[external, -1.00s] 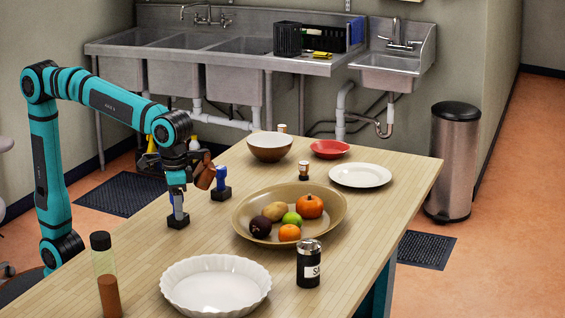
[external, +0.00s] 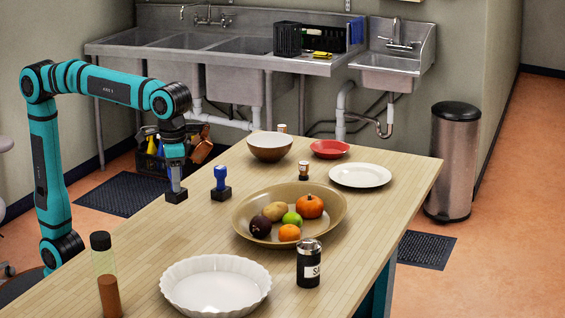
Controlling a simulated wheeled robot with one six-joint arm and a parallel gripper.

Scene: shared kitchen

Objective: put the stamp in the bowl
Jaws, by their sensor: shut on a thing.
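My gripper (external: 175,178) points down over the left edge of the table and is shut on a stamp with a dark block base (external: 176,196). The stamp is upright and appears to hang above the tabletop; its handle is mostly hidden between the fingers. A second stamp (external: 221,186), with a blue handle and dark base, stands on the table just right of my gripper. The bowl (external: 270,152), brown outside and pale inside, stands farther back and to the right, and looks empty.
A wide tan dish of fruit (external: 246,235) fills the table's middle. A white fluted dish (external: 216,287), a dark canister (external: 309,265) and a bottle (external: 106,280) stand in front. A red dish (external: 330,149), white plate (external: 360,175) and small shaker (external: 304,170) are at the back right.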

